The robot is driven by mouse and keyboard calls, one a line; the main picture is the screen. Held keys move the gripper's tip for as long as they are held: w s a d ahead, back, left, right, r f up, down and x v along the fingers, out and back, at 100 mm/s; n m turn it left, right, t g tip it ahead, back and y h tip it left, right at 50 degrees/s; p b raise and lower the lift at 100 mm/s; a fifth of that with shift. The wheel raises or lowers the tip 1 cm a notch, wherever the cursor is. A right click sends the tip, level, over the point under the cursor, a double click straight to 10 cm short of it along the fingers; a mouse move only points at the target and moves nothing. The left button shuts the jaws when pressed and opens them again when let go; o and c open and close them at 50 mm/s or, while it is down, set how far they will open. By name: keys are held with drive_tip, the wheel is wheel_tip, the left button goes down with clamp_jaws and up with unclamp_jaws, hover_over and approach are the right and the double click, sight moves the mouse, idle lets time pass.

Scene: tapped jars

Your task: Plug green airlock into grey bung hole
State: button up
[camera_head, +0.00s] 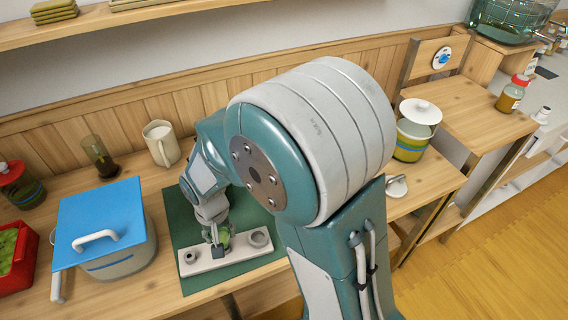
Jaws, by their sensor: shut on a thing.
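My gripper (216,242) points down over the green mat, left of the middle of the view. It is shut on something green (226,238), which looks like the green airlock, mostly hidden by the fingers. The fingers are above or at a pale block (228,262) on the mat. The block has a small grey ring (190,257) at its left end and a wider grey ring (259,238) at its right end. I cannot tell which grey part is the bung, or whether the airlock touches the block.
A lidded pot with a blue top (98,222) stands left of the green mat (184,216). A cream mug (161,143) and a dark-based glass (100,157) stand behind. A red crate (18,250) is at far left. A striped jar (415,135) stands right, beyond my arm.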

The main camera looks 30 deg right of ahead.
drive_tip(key=shift+r, duration=0.5)
drive_tip(key=shift+c, duration=0.3)
drive_tip(key=shift+r, duration=1)
drive_tip(key=shift+r, duration=3.15)
drive_tip(key=shift+s, duration=0.15)
